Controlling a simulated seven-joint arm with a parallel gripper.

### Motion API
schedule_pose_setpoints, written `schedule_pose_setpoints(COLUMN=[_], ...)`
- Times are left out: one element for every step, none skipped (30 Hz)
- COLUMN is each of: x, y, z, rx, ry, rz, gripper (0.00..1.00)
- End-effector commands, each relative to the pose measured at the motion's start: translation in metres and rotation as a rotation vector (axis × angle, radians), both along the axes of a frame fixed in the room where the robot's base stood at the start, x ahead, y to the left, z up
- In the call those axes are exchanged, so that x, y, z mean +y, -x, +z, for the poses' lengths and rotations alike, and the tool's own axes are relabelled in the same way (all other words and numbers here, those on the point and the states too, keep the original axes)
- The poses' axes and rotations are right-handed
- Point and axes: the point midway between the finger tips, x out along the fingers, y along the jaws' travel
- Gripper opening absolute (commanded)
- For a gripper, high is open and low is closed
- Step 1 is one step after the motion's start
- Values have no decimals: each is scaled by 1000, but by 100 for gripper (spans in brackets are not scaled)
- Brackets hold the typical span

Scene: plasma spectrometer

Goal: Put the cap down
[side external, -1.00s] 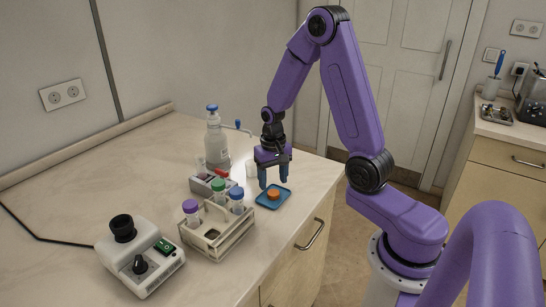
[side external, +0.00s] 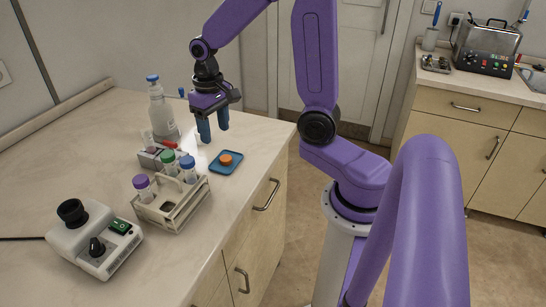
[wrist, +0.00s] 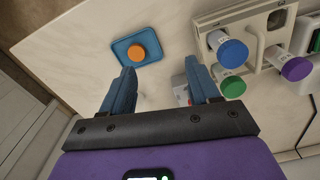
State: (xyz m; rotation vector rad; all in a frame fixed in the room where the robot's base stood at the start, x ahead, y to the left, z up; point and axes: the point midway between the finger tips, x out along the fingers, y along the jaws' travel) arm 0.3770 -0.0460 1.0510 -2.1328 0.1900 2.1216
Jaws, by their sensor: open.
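The orange cap (side external: 226,159) lies on the small blue tray (side external: 213,169) near the counter's edge. The cap (wrist: 136,52) and the tray (wrist: 120,48) also show whole in the wrist view, beyond my left fingertip. My gripper (side external: 214,134) has blue fingers spread apart with nothing between them. It is above the counter, behind and a little left of the tray, and clear of the cap. In the wrist view the gap between the fingers (wrist: 160,67) is empty.
A white rack (side external: 175,208) holds tubes with purple, green and blue caps left of the tray. Behind it are a grey device with a red part (side external: 155,158) and a clear bottle (side external: 162,115). A white mixer (side external: 95,240) stands at front left. The far left counter is bare.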

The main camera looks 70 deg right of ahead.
Motion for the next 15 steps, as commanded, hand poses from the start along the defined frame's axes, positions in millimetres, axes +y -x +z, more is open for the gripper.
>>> schedule_pose_setpoints(x=[11,16,24,29,35,41,46,51,57,61,65,70,73,77,80], y=[7,11,16,21,26,32,38,43,51,57,63,71,77,84,93], z=[2,3,5,6,6,8,8,9,11,11,12,13,14,14,15], rx=[-3,-3,-5,-7,-7,-8,-8,-9,-10,-10,-10,-11,-13,-14,-14], ry=[0,0,0,-1,-1,-1,-1,-2,-2,-2,-2,-2,-3,-4,-4], rz=[64,101,152,188,225,275,313,349,398,435,474,523,559,596,646], gripper=[61,61,61,61,61,61,61,61,61,61,61,61,61,61,61])
